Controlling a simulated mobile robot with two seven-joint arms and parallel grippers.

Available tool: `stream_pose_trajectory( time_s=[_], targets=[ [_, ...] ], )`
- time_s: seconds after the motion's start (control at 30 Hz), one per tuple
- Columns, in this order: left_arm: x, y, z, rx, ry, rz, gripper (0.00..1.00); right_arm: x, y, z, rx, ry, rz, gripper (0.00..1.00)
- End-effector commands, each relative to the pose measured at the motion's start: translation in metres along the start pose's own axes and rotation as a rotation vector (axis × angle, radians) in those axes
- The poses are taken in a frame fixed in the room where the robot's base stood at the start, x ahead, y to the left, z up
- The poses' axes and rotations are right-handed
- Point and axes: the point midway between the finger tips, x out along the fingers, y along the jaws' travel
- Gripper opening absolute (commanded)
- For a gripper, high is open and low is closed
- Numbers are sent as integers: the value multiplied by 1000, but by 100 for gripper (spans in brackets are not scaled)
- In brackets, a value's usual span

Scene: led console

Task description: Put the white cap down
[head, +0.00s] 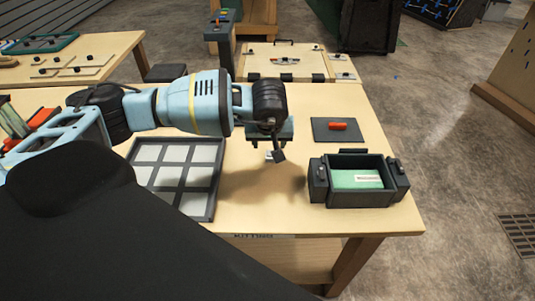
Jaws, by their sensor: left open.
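My left gripper (268,151) hangs over the middle of the table, pointing down, with its jaws open. A small white piece, which looks like the white cap (269,157), shows at its fingertips, low over the tabletop and partly hidden by a finger. I cannot tell whether it touches the table or a finger. My right gripper is not in view.
A dark grid tray with pale compartments (214,205) lies left of the gripper. A dark console box (345,197) with a green panel inside stands to the right. Behind it lies a dark plate (320,136) with an orange piece (338,126). Bare tabletop (260,212) lies between tray and box.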

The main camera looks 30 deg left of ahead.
Motion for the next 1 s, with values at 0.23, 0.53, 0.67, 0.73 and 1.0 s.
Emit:
stream_pose_trajectory(
  time_s=[0.23, 0.53, 0.67, 0.73, 1.0],
  targets=[
    [23, 0, 2, 2, -7, -4, 55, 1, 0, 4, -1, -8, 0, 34],
    [36, 1, 0, 0, -4, -3, 55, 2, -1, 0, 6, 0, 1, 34],
    [54, 4, 0, 0, -5, -4, 55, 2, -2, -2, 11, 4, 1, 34],
    [64, 4, -1, 1, -5, -4, 55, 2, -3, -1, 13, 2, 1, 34],
    [80, 4, -1, 1, -3, -2, 55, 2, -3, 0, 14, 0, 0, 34]
  ],
)
